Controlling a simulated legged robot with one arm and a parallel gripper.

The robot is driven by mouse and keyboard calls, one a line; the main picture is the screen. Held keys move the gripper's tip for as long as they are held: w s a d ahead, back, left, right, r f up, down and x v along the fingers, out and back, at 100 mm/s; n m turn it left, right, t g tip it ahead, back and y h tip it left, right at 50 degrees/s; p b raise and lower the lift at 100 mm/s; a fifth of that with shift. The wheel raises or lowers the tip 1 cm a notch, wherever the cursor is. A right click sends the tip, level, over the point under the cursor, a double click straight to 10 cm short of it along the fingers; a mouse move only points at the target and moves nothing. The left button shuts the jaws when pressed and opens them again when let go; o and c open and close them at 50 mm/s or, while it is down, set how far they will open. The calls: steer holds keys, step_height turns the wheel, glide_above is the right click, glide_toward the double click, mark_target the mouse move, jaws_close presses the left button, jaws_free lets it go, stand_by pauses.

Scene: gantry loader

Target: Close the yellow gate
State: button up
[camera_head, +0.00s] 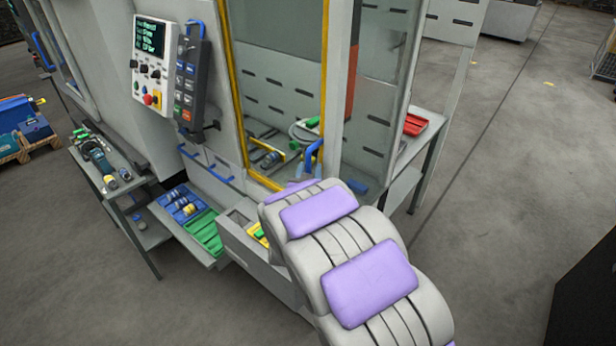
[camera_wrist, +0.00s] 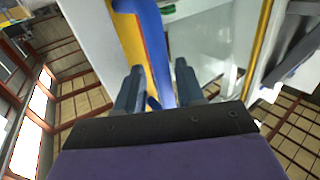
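The yellow gate is a clear panel in a yellow frame (camera_head: 238,90) on the front of the grey machine. Yellow edges also show in the wrist view (camera_wrist: 262,40). A blue handle (camera_head: 314,152) stands near the frame's lower right side. In the wrist view, the blue handle (camera_wrist: 152,45) runs down between the fingers of my gripper (camera_wrist: 158,85). The fingers are apart, with gaps visible beside the handle; contact is not clear. In the head view, my purple-padded arm hides most of the gripper. How far the gate stands open is not clear.
A control panel (camera_head: 170,70) is mounted left of the gate. Below are a blue bin (camera_head: 165,198), a green tray (camera_head: 205,232) and an open drawer (camera_head: 238,238). A side table (camera_head: 440,122) with a red tray (camera_head: 415,125) stands at right. The right floor is mostly clear.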

steer(key=s+b, duration=1.6)
steer(key=s, duration=0.1)
steer(key=shift+s+a+b, duration=0.15)
steer(key=shift+a+b, duration=0.2)
steer(key=shift+a, duration=0.05)
stand_by(0.4)
